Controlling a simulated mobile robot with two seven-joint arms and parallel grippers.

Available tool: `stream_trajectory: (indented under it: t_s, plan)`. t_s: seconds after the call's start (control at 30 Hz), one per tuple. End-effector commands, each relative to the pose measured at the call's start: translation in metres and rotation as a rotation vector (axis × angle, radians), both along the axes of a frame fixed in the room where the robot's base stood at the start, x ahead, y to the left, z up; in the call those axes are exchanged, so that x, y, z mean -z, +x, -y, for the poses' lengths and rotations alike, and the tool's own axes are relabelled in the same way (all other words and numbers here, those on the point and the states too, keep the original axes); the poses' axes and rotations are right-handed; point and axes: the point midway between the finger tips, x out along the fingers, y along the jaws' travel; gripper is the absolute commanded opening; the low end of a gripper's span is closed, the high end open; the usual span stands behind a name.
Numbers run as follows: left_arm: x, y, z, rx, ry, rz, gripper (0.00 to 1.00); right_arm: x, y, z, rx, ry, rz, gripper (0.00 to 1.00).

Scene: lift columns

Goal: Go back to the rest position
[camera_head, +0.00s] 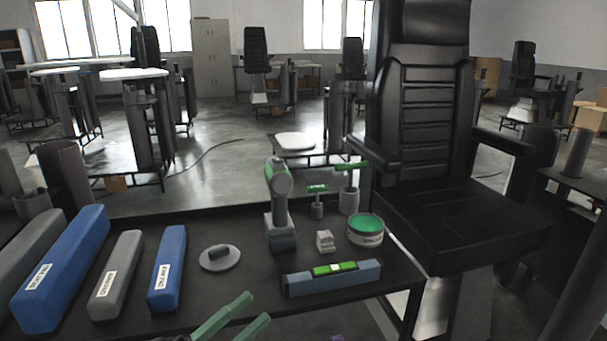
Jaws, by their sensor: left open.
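My left gripper (259,306) shows at the bottom edge, its two green fingers spread apart with nothing between them. It is in front of the dark table (225,292), left of the grey-blue block with a green level (334,269). The rest of the left arm is out of the picture. My right gripper does not show. A tiny purple patch (337,338) lies at the bottom edge, too small to tell what it is.
On the table are long blue and grey labelled blocks (168,268), a round grey disc (220,258), a green-grey drill (280,205), a small light block (325,240) and a green-topped tin (365,230). A black chair (430,190) stands close behind at right.

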Motion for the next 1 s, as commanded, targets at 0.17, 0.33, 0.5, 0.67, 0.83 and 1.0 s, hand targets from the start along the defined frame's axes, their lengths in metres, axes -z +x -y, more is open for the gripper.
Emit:
stream_trajectory:
  t_s: [0.17,0.33,0.5,0.67,0.83,1.0]
  plan:
    - [0.117,0.008,-0.042,-0.292,-0.342,-0.622,0.50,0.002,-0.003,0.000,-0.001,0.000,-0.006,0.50]
    - [0.232,-0.041,-0.058,-0.496,-0.534,-1.133,0.50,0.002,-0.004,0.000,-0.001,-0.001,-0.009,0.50]
    - [0.317,-0.123,-0.049,-0.639,-0.656,-1.575,0.50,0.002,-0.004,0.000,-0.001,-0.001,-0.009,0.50]
    - [0.285,-0.143,-0.056,-0.685,-0.684,-1.644,0.50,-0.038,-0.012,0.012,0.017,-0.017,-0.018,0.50]
    - [0.254,-0.149,-0.070,-0.714,-0.694,-1.626,0.50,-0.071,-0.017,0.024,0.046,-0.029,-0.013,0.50]
    - [0.238,-0.154,-0.079,-0.733,-0.701,-1.615,0.50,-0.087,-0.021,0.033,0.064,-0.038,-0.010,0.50]
